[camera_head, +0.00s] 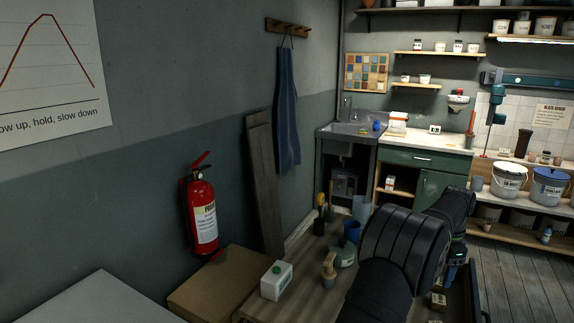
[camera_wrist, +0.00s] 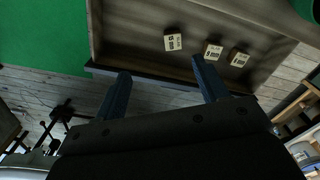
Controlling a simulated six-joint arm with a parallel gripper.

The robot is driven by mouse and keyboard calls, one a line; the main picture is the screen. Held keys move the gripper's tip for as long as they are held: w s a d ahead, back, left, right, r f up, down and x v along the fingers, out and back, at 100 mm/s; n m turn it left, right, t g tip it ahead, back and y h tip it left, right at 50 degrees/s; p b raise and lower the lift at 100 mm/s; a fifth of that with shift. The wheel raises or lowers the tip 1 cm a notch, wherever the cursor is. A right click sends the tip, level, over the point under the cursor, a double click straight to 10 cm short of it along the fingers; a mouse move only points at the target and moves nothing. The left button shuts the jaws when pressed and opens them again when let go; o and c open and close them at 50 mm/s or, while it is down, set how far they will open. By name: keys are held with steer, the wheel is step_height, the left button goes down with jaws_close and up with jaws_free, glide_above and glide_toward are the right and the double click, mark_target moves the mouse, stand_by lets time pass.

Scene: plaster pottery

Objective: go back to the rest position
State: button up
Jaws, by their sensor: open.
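My gripper (camera_wrist: 160,70) shows in the wrist view with its two blue fingers spread apart and nothing between them. Its tips are over the front edge of an open wooden drawer (camera_wrist: 120,35). Inside the drawer lie three small pale blocks: one (camera_wrist: 173,42) at the left, one (camera_wrist: 212,52) in the middle and one (camera_wrist: 239,58) at the right. Their labels carry mm sizes that are partly hard to read. In the head view my dark arm hides much of the bench, and only a small part of the gripper shows beyond it.
A fire extinguisher (camera_head: 202,215) hangs on the left wall. Grey plank floor (camera_head: 505,265) is open at the right.

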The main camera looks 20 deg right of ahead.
steer(key=w+a+n, duration=0.1)
steer(key=w+a, duration=0.6)
steer(key=w, duration=0.2)
steer(key=shift+a, duration=0.3)
steer(key=o, duration=0.7)
steer(key=s+d+f+m+t+y, duration=0.2)
steer(key=s+d+f+m+t, duration=0.15)
steer(key=s+d+f, duration=0.4)
steer(key=s+d+f+m+t+y, duration=0.25)
steer(key=s+d+f+m, duration=0.2)
steer(key=s+d, duration=0.5)
steer(key=s+d+f+m+t+h, duration=0.1)
steer(key=s+d+f+m+t, duration=0.15)
steer(key=s, duration=0.55)
steer(key=s+d+f+m+t+h, duration=0.1)
steer(key=s+d+m+t, duration=0.15)
steer(key=s, duration=0.65)
steer(key=s+d+f+m+t+h, duration=0.1)
steer(key=s+f+m+t+h, duration=0.15)
steer(key=s, duration=0.55)
steer(key=shift+y, duration=0.4)
steer(key=x, duration=0.9)
steer(key=shift+w+d+r, duration=0.1)
steer(key=shift+w+r, duration=0.15)
steer(key=shift+w, duration=0.05)
steer(key=shift+s, duration=0.1)
